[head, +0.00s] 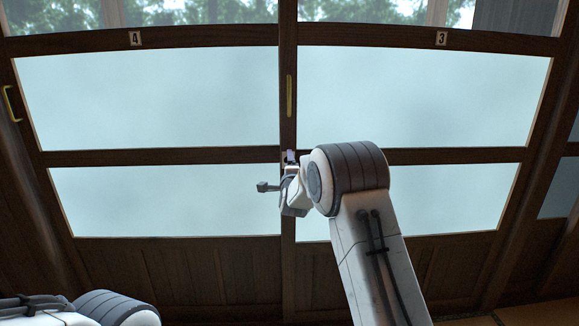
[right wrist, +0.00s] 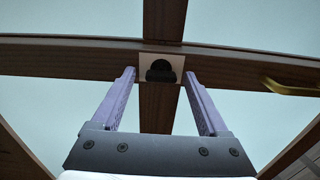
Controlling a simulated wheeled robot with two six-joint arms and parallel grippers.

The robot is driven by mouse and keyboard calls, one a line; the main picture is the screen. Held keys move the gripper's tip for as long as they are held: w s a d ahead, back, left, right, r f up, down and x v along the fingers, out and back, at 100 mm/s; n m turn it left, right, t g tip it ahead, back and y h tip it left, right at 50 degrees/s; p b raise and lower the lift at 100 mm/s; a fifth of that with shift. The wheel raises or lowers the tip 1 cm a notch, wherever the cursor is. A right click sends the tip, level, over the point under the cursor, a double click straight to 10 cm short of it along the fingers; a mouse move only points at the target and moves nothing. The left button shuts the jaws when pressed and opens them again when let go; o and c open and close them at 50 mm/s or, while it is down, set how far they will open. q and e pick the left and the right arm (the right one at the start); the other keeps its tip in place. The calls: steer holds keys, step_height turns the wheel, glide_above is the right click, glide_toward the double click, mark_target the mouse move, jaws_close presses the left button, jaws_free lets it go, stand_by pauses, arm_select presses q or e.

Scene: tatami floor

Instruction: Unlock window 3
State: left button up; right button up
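Window 3 is the right sliding panel (head: 425,100), with a "3" plate (head: 441,38) on its top rail. The lock, a dark knob (right wrist: 160,71) on a pale square plate, sits where the dark wooden bars cross in the right wrist view. My right gripper (right wrist: 160,75) is open, with one purple finger on each side of the knob in that view. I cannot tell whether they touch it. In the head view the right gripper (head: 291,157) is at the middle stile and mostly hides the lock. My left gripper is not in view.
Window 4 (head: 150,100) is the left panel, with a "4" plate (head: 136,39). A vertical brass handle (head: 289,96) is on the middle stile above my right gripper. Another brass handle (head: 11,104) is at the far left. Frosted panes surround the stile.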

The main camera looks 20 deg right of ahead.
steer(key=v, duration=1)
steer(key=shift+s+p, duration=0.25)
steer(key=shift+p, duration=0.1)
